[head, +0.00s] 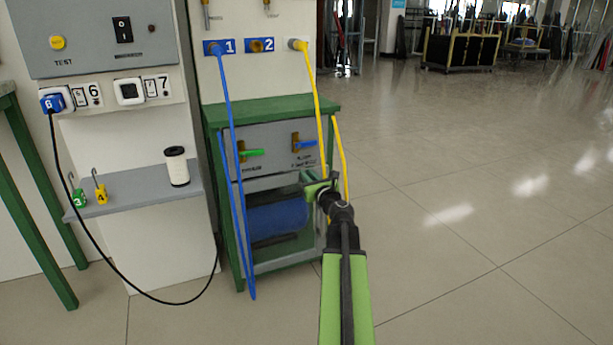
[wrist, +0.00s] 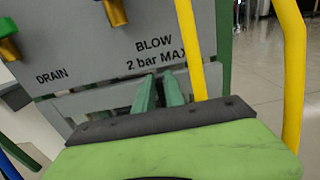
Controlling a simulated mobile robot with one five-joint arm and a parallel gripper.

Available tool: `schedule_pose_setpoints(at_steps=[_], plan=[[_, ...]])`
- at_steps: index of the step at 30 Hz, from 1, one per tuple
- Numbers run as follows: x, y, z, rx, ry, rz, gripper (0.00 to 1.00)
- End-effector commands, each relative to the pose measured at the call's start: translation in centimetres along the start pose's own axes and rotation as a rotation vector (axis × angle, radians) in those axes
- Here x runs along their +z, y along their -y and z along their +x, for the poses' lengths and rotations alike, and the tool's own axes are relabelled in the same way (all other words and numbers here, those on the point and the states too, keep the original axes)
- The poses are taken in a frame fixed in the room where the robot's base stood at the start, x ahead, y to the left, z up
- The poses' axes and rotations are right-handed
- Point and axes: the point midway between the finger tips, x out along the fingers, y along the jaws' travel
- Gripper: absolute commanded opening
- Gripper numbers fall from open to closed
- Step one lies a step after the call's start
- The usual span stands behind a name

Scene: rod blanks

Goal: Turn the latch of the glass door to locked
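The glass door (head: 282,262) has a grey frame and closes the lower front of the green-framed cabinet, with a blue cylinder (head: 278,217) showing behind it. I cannot make out its latch; my gripper and arm cover the door's upper right part in the head view. My gripper (head: 308,182) is in front of that upper right corner. In the wrist view its two green fingers (wrist: 160,92) are a little apart, with nothing seen between them. They point at the cabinet's front, below the BLOW label. Contact with the door cannot be told.
A yellow hose (head: 315,95) hangs close beside my gripper; blue hoses (head: 232,150) hang at the left. A green-handled valve (head: 250,152) and a blue-handled valve (head: 303,142) sit above the door. A shelf (head: 130,197) stands left. Floor at right is clear.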

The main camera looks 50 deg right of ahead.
Motion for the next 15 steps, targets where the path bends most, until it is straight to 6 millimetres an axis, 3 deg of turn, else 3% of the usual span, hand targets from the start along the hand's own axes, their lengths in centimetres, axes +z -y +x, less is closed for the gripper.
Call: schedule_pose_setpoints(at_steps=[3,15], plan=[[0.0,-0.14,0.05,0.0,0.0,0.0,0.0],[-0.01,-0.4,0.24,0.001,0.0,-0.015,0.0]])
